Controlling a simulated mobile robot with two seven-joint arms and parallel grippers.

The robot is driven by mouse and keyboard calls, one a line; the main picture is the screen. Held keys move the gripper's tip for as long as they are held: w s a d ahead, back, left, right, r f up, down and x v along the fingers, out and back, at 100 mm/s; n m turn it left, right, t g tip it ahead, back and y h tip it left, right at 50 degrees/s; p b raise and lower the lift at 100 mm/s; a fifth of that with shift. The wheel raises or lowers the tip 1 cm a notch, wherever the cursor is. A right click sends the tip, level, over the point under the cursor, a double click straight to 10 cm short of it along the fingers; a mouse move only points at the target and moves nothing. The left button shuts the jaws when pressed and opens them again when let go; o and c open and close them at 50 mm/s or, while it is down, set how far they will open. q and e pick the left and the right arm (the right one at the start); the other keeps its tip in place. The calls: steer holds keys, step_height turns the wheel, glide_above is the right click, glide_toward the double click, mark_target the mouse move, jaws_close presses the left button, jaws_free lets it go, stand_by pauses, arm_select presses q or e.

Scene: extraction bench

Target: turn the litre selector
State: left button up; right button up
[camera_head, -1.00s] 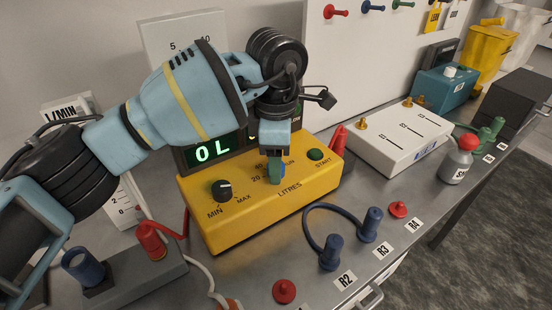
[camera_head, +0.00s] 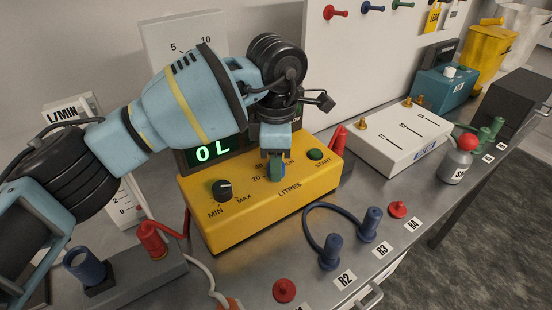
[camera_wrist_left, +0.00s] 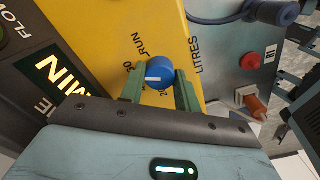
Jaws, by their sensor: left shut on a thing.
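The litre selector is a blue round knob with a white pointer line, on the yellow control box (camera_head: 240,225). In the left wrist view the knob (camera_wrist_left: 160,72) sits between the two green fingers of my left gripper (camera_wrist_left: 160,85), which is shut on it. In the head view my left gripper (camera_head: 277,172) comes down onto the knob from above, and its fingers hide most of it. The LITRES label and a "20" mark show beside it. The display (camera_head: 212,150) behind reads "0 L". My right gripper is not in view.
A black MIN/MAX knob (camera_head: 223,189) and a green START button (camera_head: 315,154) flank the selector on the box. Blue plugs on a hose (camera_head: 330,252), red caps (camera_head: 284,290) and a white box (camera_head: 402,138) stand on the bench around it.

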arm_select(q)
steer(key=n+p, duration=0.1)
steer(key=n, duration=0.1)
steer(key=shift+r+n+p, duration=0.3)
steer(key=shift+p, duration=0.1)
steer(key=n+p, duration=0.2)
steer(key=n, duration=0.1)
steer(key=n+p, duration=0.1)
steer(key=n, duration=0.2)
steer(key=shift+f+p, duration=0.15)
steer(key=shift+p, duration=0.2)
steer(key=shift+f+n, duration=0.1)
steer(key=shift+n, duration=0.4)
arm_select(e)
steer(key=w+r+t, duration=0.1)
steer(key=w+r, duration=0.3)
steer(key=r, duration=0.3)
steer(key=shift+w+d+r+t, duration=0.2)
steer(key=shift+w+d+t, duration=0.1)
arm_select(q)
steer(key=o, duration=1)
